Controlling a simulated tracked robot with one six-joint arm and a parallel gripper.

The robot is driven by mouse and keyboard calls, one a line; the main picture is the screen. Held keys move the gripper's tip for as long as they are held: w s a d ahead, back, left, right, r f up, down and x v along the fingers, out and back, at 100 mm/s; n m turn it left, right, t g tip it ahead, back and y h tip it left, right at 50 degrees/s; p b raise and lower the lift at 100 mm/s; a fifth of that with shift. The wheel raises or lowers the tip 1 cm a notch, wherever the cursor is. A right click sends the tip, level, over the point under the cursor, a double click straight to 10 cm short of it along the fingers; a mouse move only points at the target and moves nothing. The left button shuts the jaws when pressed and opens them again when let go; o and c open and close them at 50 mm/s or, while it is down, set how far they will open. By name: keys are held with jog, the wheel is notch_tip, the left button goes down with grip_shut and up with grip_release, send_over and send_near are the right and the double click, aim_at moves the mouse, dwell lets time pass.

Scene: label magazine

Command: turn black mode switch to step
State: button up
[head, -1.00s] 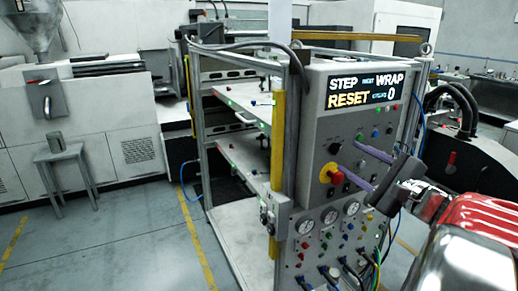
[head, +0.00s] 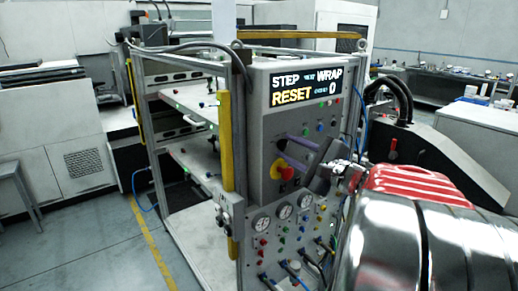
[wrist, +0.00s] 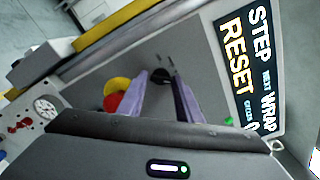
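The control panel (head: 262,125) fills the middle of the head view. The black mode switch (head: 281,145) is a small dark knob on its face, largely hidden by my gripper. In the wrist view the black mode switch (wrist: 160,75) shows between the far ends of the fingers. My gripper (head: 287,147) has two purple fingers pointing at the panel. In the wrist view the fingers of my gripper (wrist: 157,80) stand apart, one on each side of the switch. I cannot tell whether they touch it.
A red emergency button (head: 287,172) with a yellow collar sits just below the fingers, close to one finger in the wrist view. A display (head: 306,86) reads STEP, WRAP and RESET above. Gauges (head: 284,211) and small knobs lie below. A yellow post (head: 226,150) stands left.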

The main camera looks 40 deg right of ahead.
jog(key=c, duration=0.6)
jog(key=shift+c, duration=0.2)
jog(key=shift+f+n, duration=0.1)
jog(key=shift+n, duration=1.2)
jog(key=o, duration=1.1)
jog(key=shift+c, duration=0.2)
jog(key=shift+s, duration=0.15)
jog(key=s, duration=1.3)
jog(key=shift+s+d, duration=0.15)
jog(key=shift+s, duration=0.1)
